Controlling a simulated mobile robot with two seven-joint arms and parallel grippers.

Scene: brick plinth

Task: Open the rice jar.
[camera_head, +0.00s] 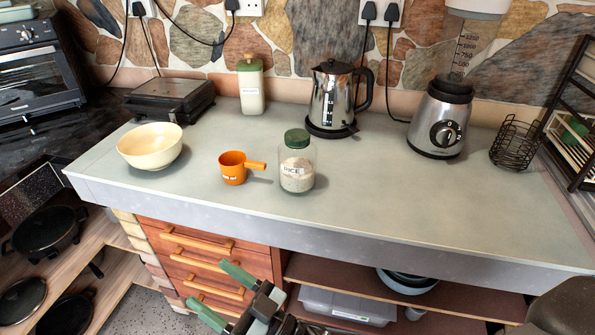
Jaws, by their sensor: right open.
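The rice jar (297,171) stands upright near the front edge of the worktop, clear glass with a "RICE" label and pale grains inside. Its green lid (297,138) sits on top of it. My right gripper (210,286) is at the bottom of the view, in front of the drawers and below the worktop edge. Its two green-tipped fingers are apart with nothing between them. It is well away from the jar. My left gripper is not in view.
An orange measuring cup (232,169) stands just left of the jar, its handle pointing toward it. A cream bowl (150,146) is further left. A green-lidded canister (250,87), kettle (333,98) and blender (441,118) stand behind. The worktop (400,205) right of the jar is clear.

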